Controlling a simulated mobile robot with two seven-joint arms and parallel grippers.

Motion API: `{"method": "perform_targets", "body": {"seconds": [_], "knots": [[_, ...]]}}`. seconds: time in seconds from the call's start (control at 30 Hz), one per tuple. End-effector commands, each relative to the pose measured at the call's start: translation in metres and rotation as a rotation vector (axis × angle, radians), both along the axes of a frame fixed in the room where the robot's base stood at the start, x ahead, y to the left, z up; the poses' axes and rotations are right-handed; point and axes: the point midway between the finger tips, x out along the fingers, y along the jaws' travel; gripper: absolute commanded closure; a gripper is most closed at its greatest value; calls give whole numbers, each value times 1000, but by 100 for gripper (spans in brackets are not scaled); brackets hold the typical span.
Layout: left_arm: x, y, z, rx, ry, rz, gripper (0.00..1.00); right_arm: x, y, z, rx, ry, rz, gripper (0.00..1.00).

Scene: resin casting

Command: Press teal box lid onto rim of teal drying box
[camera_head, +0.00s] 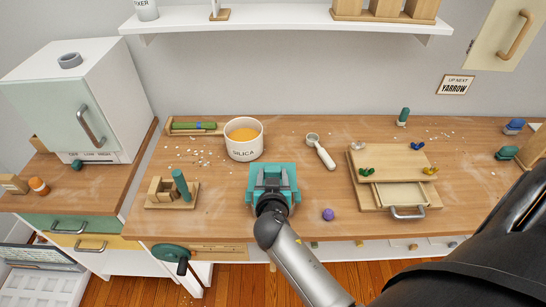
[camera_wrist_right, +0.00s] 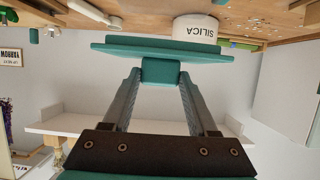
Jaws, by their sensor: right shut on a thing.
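The teal box lid (camera_wrist_right: 110,49) shows in the right wrist view as a wide flat plate with a square knob (camera_wrist_right: 162,71). My right gripper (camera_wrist_right: 161,76) is shut on that knob, one finger on each side. In the head view the right gripper (camera_head: 272,183) is over a teal shape (camera_head: 287,171) near the front middle of the table. Lid and teal drying box cannot be told apart there, and the gripper covers its middle. I cannot tell whether the lid touches the box rim. My left gripper is not in view.
The white silica tub (camera_head: 243,149) stands close behind the teal shape. A wooden stand with a green cylinder (camera_head: 181,186) is to its left. A purple ball (camera_head: 328,214), a white scoop (camera_head: 321,152) and a wooden board with a drawer (camera_head: 390,157) are to its right.

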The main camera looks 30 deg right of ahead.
Motion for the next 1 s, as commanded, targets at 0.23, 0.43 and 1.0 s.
{"method": "perform_targets", "body": {"seconds": [0.23,0.43,1.0], "knots": [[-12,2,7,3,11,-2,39,-6,2,-1,0,0,13,96],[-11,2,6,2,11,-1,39,-6,2,-2,0,0,13,96],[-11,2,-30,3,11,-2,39,-7,3,-33,0,0,15,96]]}}
